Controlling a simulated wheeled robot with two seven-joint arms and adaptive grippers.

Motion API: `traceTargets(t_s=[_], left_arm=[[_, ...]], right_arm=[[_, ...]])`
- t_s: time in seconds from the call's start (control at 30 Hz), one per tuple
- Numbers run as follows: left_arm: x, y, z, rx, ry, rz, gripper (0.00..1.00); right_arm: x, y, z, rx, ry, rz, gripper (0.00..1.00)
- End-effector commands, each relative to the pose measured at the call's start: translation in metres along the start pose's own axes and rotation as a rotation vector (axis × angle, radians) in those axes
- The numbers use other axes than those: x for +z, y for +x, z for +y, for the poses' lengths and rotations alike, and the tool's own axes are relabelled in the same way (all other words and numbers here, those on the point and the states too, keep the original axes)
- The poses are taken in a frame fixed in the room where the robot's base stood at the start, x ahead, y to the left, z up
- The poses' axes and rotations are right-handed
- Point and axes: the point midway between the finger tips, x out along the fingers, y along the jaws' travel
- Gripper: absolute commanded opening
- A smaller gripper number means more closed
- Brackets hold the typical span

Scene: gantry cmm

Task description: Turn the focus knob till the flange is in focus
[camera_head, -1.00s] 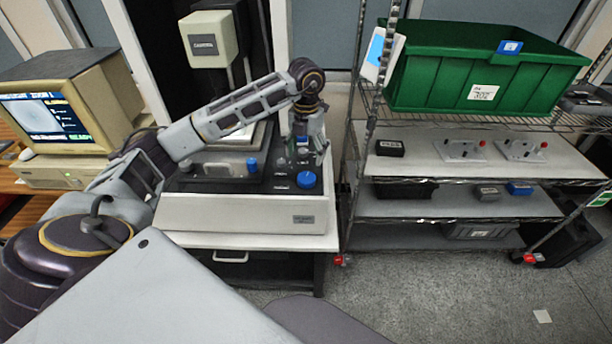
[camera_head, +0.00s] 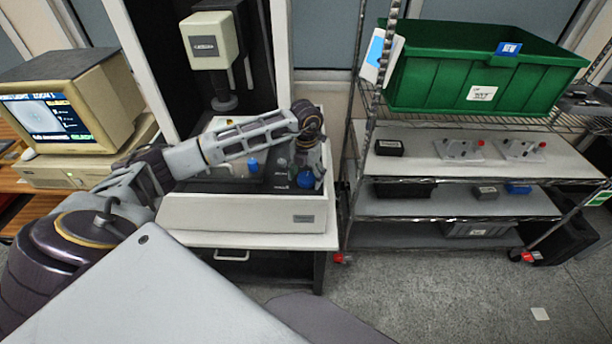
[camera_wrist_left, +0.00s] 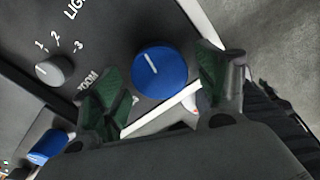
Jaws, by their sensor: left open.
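The blue focus knob (camera_head: 305,178) is on the dark control panel at the right front of the measuring machine. In the left wrist view the knob (camera_wrist_left: 160,73) is round with a white pointer line. My left gripper (camera_head: 312,165) hangs over this corner of the panel. In the left wrist view its two green-padded fingers (camera_wrist_left: 162,85) are open, one on each side of the blue knob; I cannot tell whether they touch it. The monitor (camera_head: 45,117) at the left shows a pale round picture with text beside it; its sharpness is too small to judge. The right gripper is not in view.
A grey knob (camera_wrist_left: 54,70) with numbers and another blue knob (camera_wrist_left: 48,147) are on the same panel. The optical head (camera_head: 208,42) stands above the machine. A wire shelf with a green bin (camera_head: 480,70) stands close on the right.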

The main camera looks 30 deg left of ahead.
Motion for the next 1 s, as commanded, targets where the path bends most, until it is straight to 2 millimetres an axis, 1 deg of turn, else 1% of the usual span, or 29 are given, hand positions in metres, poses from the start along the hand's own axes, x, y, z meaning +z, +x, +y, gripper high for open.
traceTargets(t_s=[0.23, 0.27, 0.6, 0.8, 1.0], left_arm=[[0.000, 0.000, 0.000, 0.000, 0.000, 0.000, 0.74], [0.000, 0.000, 0.000, 0.000, 0.000, 0.000, 0.71], [0.000, 0.000, 0.000, 0.000, 0.000, 0.000, 0.28], [0.000, 0.001, 0.000, 0.001, 0.018, 0.000, 0.28], [0.001, 0.001, 0.001, 0.001, 0.103, -0.001, 0.28]], right_arm=[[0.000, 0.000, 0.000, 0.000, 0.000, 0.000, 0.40], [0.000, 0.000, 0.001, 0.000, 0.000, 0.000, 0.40], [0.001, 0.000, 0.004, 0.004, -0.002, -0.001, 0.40], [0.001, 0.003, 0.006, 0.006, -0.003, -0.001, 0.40], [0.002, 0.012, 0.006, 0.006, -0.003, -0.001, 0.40]])
